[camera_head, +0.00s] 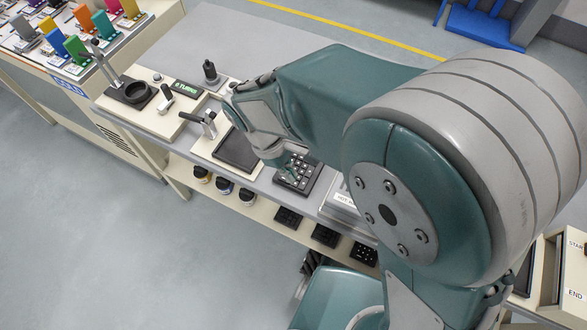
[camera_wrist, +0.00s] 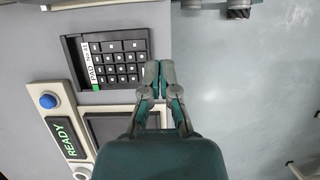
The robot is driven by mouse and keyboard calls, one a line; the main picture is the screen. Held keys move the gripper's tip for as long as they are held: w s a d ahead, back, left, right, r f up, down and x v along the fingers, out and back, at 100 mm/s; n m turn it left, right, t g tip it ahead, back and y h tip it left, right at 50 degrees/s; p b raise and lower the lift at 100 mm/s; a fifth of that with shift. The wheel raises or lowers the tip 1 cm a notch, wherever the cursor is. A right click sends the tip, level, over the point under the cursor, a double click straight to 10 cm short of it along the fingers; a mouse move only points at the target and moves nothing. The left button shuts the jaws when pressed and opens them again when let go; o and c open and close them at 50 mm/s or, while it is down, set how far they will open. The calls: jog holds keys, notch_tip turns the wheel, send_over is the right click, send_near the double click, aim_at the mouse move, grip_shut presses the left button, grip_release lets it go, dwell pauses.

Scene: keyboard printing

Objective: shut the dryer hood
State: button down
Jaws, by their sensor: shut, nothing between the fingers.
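A pale grey box (camera_head: 334,212) with a white label that seems to begin "HOT" stands on the bench right of the keypad, partly behind my arm; it may be the dryer. I cannot tell its hood or how far it is open. A pale edge with a white label (camera_wrist: 101,15) shows at the top of the wrist view. My gripper (camera_wrist: 159,66) is shut and empty, beside the right edge of the black keypad (camera_wrist: 115,60). In the head view my gripper (camera_head: 291,172) is near the keypad, largely blended with it.
A beige station with a dark plate (camera_head: 238,150) and a lever is left of the keypad; its READY display (camera_wrist: 66,138) and blue button (camera_wrist: 48,101) show in the wrist view. Ink jars (camera_head: 224,187) and dark pads (camera_head: 325,235) sit on the lower shelf. Open floor lies in front.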

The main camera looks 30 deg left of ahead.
jog(key=x, duration=0.6)
jog(key=shift+f, duration=0.3)
jog(key=d, duration=0.3)
jog(key=shift+d, duration=0.6)
jog(key=shift+a, duration=0.1)
